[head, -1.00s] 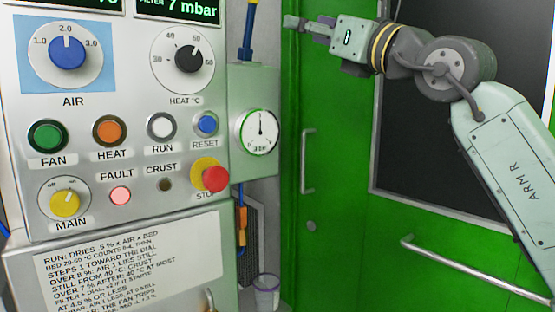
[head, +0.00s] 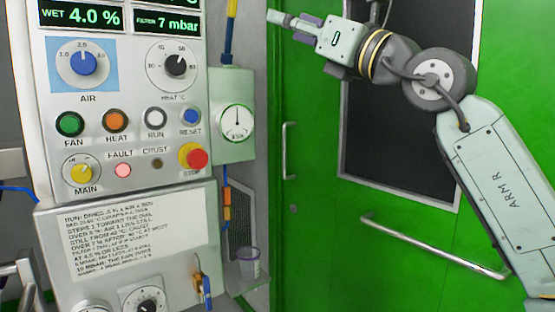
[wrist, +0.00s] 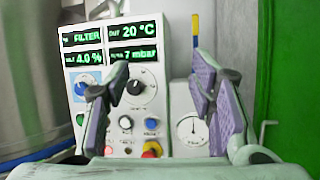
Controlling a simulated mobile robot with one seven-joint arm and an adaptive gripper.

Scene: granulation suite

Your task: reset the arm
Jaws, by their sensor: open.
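My gripper (head: 291,24) is at the upper middle of the head view, raised in front of the green door and to the right of the control panel. In the wrist view my gripper (wrist: 162,85) has its two purple-padded fingers apart with nothing between them. The arm comes in from the lower right and points left. The control panel (head: 135,185) stands apart from the fingers. It also shows beyond the fingers in the wrist view (wrist: 118,33).
The panel carries a blue RESET button (head: 191,116), a red STOP knob (head: 196,158) and a lit FAULT lamp (head: 123,170). A round gauge (head: 236,122) is beside it. A cup (head: 249,262) sits low. The green door (head: 330,250) has a long handle (head: 435,246).

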